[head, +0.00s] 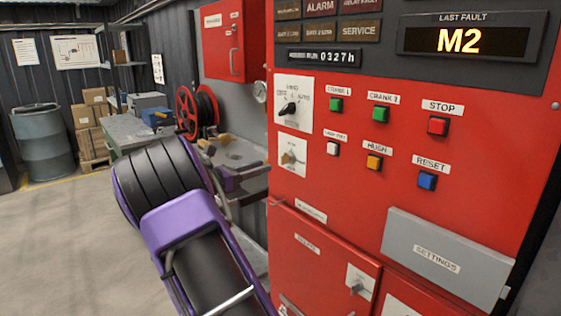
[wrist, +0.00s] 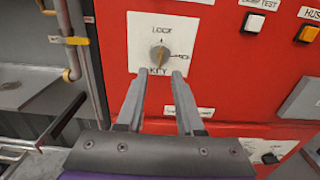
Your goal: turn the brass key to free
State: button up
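The brass key (wrist: 159,54) is a small round knob with a slot, on a white plate (wrist: 186,32) on the red panel. The plate reads LOCK above it and KEY below it; a label at its right is too small to read surely. The brass key also shows in the head view (head: 288,158), below a black selector. My gripper (wrist: 161,75) is open and empty. Its two grey fingers point at the panel, their tips apart at the plate's lower edge, just below the key in the wrist view. I cannot tell whether they touch the plate.
Above the key is the black selector (head: 289,109). To its right are a white lamp-test button (head: 333,149) and an amber button (head: 374,163). A grey settings cover (head: 437,259) sticks out lower right. Pipework (wrist: 72,40) runs left of the panel.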

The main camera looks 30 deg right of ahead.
aim_at(286, 159)
jog(key=w+d, duration=0.1)
jog(key=d, duration=0.7)
jog(key=shift+c, duration=0.2)
grip_shut()
